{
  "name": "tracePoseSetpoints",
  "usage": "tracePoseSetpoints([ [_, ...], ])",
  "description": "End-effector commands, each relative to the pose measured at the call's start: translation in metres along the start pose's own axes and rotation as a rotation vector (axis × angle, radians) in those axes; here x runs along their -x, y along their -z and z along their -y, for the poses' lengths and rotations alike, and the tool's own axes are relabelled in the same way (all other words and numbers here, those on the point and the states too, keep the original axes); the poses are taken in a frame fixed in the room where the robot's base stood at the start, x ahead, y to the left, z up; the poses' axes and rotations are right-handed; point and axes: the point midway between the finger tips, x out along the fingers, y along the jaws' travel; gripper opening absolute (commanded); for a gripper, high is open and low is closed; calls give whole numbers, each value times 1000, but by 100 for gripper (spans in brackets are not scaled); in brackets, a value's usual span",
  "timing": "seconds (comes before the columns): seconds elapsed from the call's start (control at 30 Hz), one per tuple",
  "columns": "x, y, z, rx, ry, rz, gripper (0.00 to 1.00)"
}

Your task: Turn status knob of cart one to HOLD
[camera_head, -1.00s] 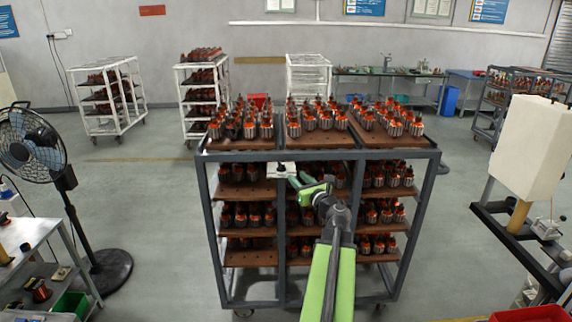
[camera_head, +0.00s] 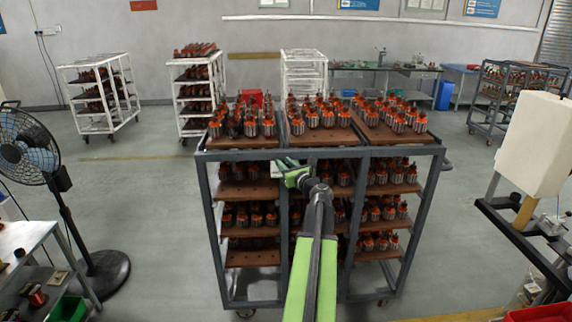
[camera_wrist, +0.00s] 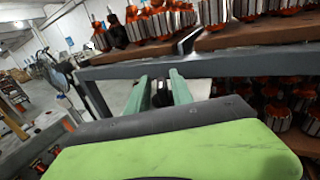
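The near cart (camera_head: 203,215) is a dark grey frame with wooden trays of orange-and-silver armatures. My gripper (camera_head: 284,168) is at its front upper rail, near the middle post. In the wrist view my gripper's (camera_wrist: 158,76) two green fingers point at the rail and stand apart with a gap between them. A small dark part (camera_wrist: 160,92), perhaps the status knob, shows in that gap; I cannot tell whether the fingers touch it. A pale plate (camera_wrist: 200,89) shows beside the right finger.
A standing fan (camera_head: 28,150) and a side table (camera_head: 35,235) are at the left. A stand with a cream block (camera_head: 533,145) is at the right. White carts (camera_head: 100,95) stand behind. Grey floor is open on both sides of the near cart.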

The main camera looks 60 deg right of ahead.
Motion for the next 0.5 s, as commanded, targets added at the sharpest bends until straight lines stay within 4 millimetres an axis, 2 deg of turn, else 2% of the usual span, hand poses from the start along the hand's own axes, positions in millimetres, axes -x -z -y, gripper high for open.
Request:
tracePoseSetpoints([
  [0.03,0,0,2,0,2,0,19],
  [0.2,2,0,4,0,5,0,0],
  [0.5,2,0,5,0,17,0,0],
])
